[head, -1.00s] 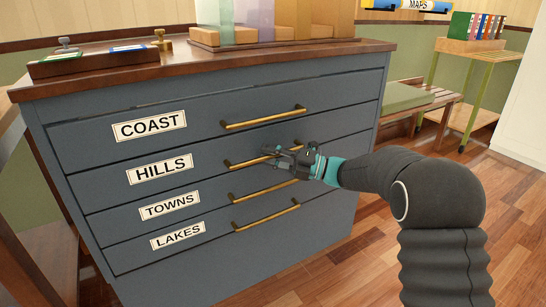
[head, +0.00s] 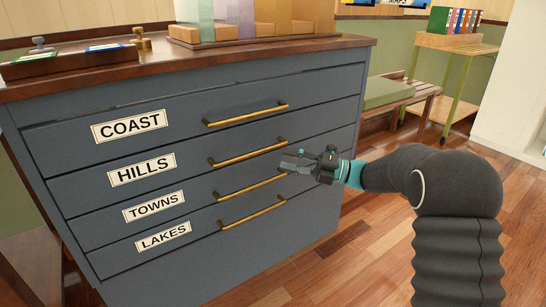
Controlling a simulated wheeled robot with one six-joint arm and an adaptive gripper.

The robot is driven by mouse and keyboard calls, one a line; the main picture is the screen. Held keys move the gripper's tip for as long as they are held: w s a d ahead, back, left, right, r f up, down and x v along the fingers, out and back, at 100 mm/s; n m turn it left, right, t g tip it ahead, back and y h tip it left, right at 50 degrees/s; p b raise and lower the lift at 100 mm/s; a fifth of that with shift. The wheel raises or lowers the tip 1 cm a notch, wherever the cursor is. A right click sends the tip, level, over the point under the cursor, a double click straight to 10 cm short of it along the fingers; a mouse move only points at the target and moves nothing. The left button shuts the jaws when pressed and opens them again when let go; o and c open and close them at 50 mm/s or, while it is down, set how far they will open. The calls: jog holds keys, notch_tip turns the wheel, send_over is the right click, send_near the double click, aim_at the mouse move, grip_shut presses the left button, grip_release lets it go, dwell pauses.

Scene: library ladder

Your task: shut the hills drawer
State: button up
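The hills drawer (head: 200,170) is the second from the top in a blue-grey chest, with a white HILLS label (head: 141,169) and a brass bar handle (head: 247,153). Its front looks level with the drawers above and below; I see no clear gap around it. My gripper (head: 290,163) is in front of the chest, just right of and below the right end of the hills handle. Its tips overlap the right end of the towns handle (head: 250,187) in the picture, and I cannot tell contact. I see nothing held; the finger spacing is unclear.
The coast drawer (head: 180,122) is above, and the towns (head: 185,203) and lakes (head: 195,235) drawers are below, all looking shut. A tray (head: 75,65) and file dividers stand on top. A bench (head: 410,100) and a green trolley (head: 455,85) are behind right. Wooden floor is open at right.

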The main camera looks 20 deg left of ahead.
jog(key=shift+v, duration=1)
